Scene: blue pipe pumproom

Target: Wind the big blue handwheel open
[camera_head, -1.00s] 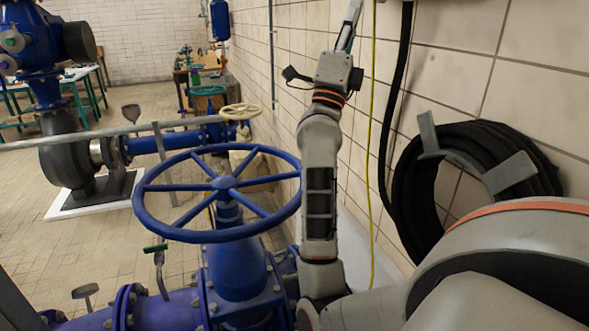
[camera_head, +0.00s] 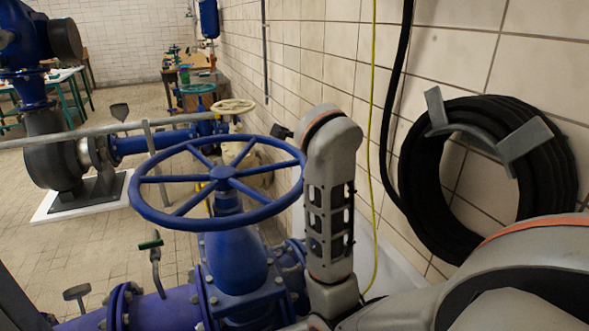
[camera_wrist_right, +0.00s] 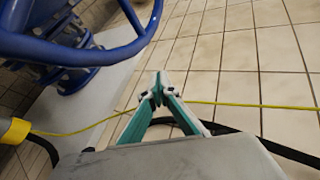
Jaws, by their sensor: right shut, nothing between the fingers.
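The big blue handwheel (camera_head: 222,172) lies nearly flat on top of a blue valve body (camera_head: 235,262) in the head view. Its spokes and rim are bare, with nothing gripping them. In the right wrist view part of the blue rim (camera_wrist_right: 90,52) crosses the upper left. My right gripper (camera_wrist_right: 158,88) is shut and empty there, with its fingertips together, apart from the rim in the picture. In the head view my right arm stands just right of the wheel and hides its gripper. My left gripper is not in view.
The tiled wall is close on the right, with a coiled black hose (camera_head: 490,185) on a bracket and a yellow cable (camera_head: 371,130). A grey rail (camera_head: 80,138) runs behind the wheel. A smaller cream handwheel (camera_head: 233,106) stands farther back. Open floor lies to the left.

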